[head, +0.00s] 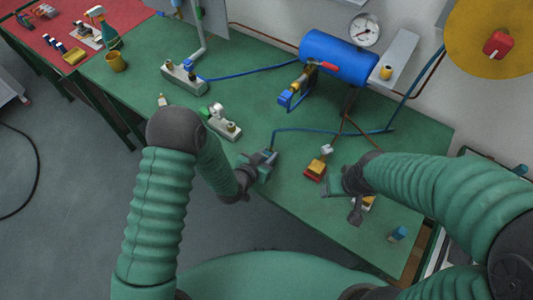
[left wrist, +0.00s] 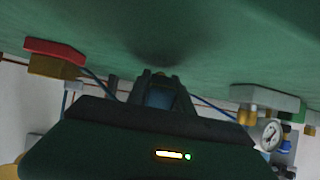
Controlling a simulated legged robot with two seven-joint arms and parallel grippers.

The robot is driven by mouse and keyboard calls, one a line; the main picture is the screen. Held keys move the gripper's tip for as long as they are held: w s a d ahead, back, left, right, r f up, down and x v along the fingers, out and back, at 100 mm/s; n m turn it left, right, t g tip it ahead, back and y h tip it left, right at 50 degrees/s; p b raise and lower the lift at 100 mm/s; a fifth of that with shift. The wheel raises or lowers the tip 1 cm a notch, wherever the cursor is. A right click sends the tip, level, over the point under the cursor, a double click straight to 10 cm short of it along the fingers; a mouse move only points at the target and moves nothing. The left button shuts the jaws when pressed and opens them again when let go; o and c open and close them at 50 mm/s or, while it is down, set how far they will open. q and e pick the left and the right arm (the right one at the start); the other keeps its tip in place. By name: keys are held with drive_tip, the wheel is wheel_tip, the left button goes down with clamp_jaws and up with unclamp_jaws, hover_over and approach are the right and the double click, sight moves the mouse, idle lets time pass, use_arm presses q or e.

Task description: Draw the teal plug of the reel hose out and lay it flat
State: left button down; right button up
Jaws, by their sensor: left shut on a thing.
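My left gripper (head: 264,160) is shut on the end of the blue reel hose (head: 330,130), low over the front part of the green table. The teal plug is mostly hidden between the fingers; a bluish piece, perhaps the plug (left wrist: 158,97), shows between them in the left wrist view. The hose rises from the gripper and runs right across the table toward the yellow reel (head: 475,40). I cannot tell whether the plug touches the tabletop. My right gripper (head: 342,198) has its fingers apart, near the right front of the table, and seems to hold nothing.
A grey block with brass and green fittings (head: 222,125) stands left of my left gripper. A red-and-yellow block (head: 316,171) stands between the grippers. A blue tank (head: 338,57) with a gauge (head: 365,30) is behind. The green table (head: 250,85) has free room between these.

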use_arm(q)
drive_tip(key=shift+a+f, duration=0.15)
drive_tip(key=shift+f, duration=0.2)
drive_tip(key=shift+a, duration=0.8)
drive_tip(key=c, duration=1.1)
unclamp_jaws()
drive_tip(key=shift+c, duration=0.2)
drive_tip(key=shift+o, duration=0.4)
drive_tip(key=shift+d, duration=0.6)
drive_tip(key=b+v, duration=0.1)
drive_tip(key=v, duration=1.1)
drive_tip(key=shift+w+a, duration=0.1)
drive_tip(key=shift+a, duration=0.1)
drive_tip(key=p+v, duration=0.4)
drive_tip(key=p, duration=0.3)
drive_tip(key=shift+s+r, duration=0.2)
drive_tip(key=shift+s, duration=0.2)
use_arm(e)
wheel_tip(320, 180, up, 6)
drive_tip(key=a, duration=0.1)
drive_tip(key=shift+a, duration=0.15)
drive_tip(key=shift+a+r, duration=0.1)
drive_tip(key=shift+r, duration=0.05)
